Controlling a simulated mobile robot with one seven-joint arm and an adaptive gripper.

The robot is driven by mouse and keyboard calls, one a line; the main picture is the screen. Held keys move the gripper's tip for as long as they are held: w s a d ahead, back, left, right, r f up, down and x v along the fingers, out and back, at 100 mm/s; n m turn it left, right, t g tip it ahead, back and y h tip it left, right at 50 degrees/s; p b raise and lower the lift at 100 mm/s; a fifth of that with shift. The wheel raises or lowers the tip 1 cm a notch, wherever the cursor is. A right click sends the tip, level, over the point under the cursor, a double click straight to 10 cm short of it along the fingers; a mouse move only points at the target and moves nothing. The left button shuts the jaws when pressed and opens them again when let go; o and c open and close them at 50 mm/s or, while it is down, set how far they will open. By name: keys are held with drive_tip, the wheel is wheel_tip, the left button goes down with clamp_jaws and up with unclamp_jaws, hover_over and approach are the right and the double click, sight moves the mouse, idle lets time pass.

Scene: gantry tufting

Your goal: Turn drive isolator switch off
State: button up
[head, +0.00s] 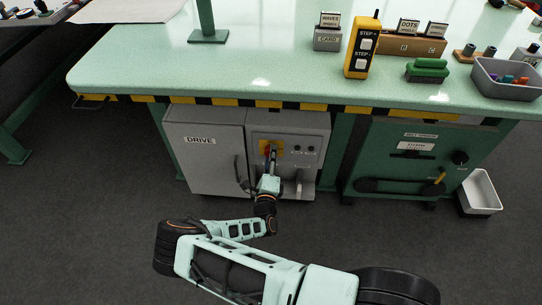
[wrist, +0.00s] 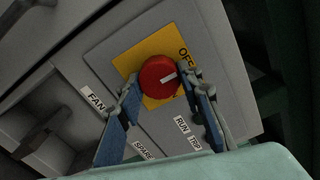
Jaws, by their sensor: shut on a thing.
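The drive isolator switch is a round red knob (wrist: 158,77) on a yellow plate (wrist: 150,50) with OFF lettering at its upper right in the wrist view. A white mark on the knob points right and slightly up in that view, just below the lettering. In the head view the yellow plate (head: 281,147) is on the grey panel right of the DRIVE door (head: 200,158), and the knob is mostly hidden. My gripper (wrist: 165,88) has its blue-padded fingers on either side of the knob, shut on it. It also shows in the head view (head: 270,157).
FAN, RUN, TRIP and SPARE labels sit around the switch. A dark door handle (head: 239,172) is close left of my gripper. The green bench top (head: 250,65) overhangs the cabinet with a striped edge. A second panel with a lever (head: 436,185) stands right.

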sight(272, 131)
idle(0.5)
drive_tip(key=o, duration=1.2)
drive_tip(key=shift+c, duration=0.2)
drive_tip(key=o, duration=0.6)
drive_tip(key=r, duration=0.8)
drive_tip(key=shift+w+r, duration=0.2)
drive_tip(key=shift+w, duration=0.15)
drive_tip(key=shift+s+r, duration=0.2)
drive_tip(key=shift+r, duration=0.45)
drive_tip(key=shift+s+r, duration=0.2)
drive_tip(key=shift+r, duration=0.4)
drive_tip(key=c, duration=0.6)
drive_tip(key=shift+f, duration=0.25)
